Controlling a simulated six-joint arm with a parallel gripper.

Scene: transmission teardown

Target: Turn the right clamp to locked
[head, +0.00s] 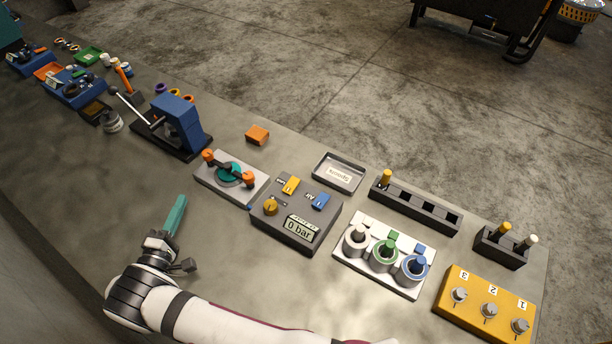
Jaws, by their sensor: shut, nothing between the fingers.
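The fixture is a pale grey plate (255,193) with a round teal part (236,171) in its middle. The right clamp (248,178), with an orange end, stands at the right of the teal part. The left clamp (208,156), also orange-ended, stands at the opposite side. Dark bars reach from the clamps over the teal part; their exact lock positions are too small to tell. My gripper (180,200) has long teal fingers, shut together and empty. It is left of and nearer than the fixture, apart from both clamps.
A dark grey pressure box (283,236) with yellow and blue handles adjoins the fixture at the right. A blue press (183,125) stands behind left, and an orange block (257,134) lies behind. The bench between my gripper and the plate is clear.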

